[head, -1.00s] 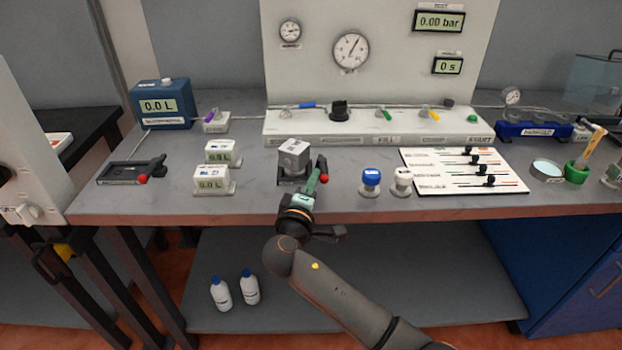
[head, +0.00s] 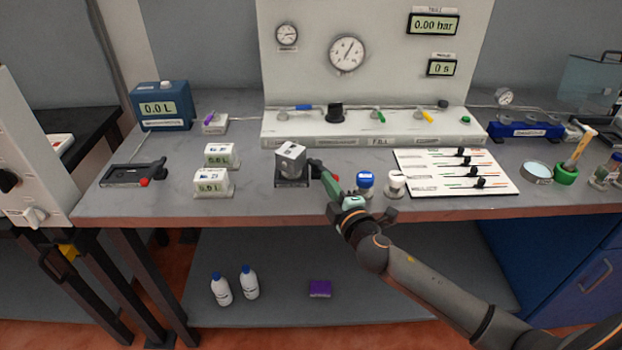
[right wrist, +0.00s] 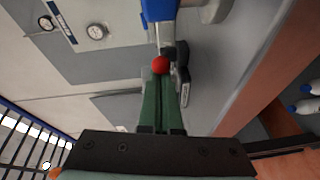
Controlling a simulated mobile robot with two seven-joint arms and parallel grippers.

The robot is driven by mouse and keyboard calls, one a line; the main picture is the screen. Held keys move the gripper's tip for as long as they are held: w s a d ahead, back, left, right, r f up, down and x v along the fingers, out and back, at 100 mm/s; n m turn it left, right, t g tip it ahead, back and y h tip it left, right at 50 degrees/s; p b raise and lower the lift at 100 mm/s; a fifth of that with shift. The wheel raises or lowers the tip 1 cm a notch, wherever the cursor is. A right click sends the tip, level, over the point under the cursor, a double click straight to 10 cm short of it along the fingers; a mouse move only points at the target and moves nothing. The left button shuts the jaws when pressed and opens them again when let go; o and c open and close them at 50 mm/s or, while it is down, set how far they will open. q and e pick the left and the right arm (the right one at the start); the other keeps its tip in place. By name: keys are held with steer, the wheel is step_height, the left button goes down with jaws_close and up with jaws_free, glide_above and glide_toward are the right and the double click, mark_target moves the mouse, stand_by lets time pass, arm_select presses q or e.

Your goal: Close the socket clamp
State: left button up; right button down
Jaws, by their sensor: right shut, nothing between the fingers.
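A short dark lever (head: 317,165) with a red knob (head: 335,177) is at the right of the base. My right gripper (head: 325,179) is shut and empty, with its green fingers beside the lever. In the right wrist view the red knob (right wrist: 160,65) is right at the tips of the shut fingers (right wrist: 161,82); I cannot tell whether they touch. The fingers partly hide the lever. My left gripper is not in view.
A blue-capped piece (head: 365,182) and a white-capped piece (head: 396,184) stand close to the right of my gripper. Two white meters (head: 213,183) (head: 219,156) stand left of the clamp. A black fixture (head: 128,175) lies at the bench's left. Bare bench lies between them.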

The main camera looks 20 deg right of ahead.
steer(key=d+n+y, duration=0.1)
steer(key=y, duration=0.1)
steer(key=d+n+y, duration=0.1)
steer(key=y, duration=0.1)
steer(key=shift+d+n, duration=0.1)
steer(key=shift+n, duration=0.2)
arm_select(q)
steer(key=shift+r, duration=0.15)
arm_select(e)
steer(key=shift+w+d, duration=0.15)
steer(key=shift+d, duration=0.85)
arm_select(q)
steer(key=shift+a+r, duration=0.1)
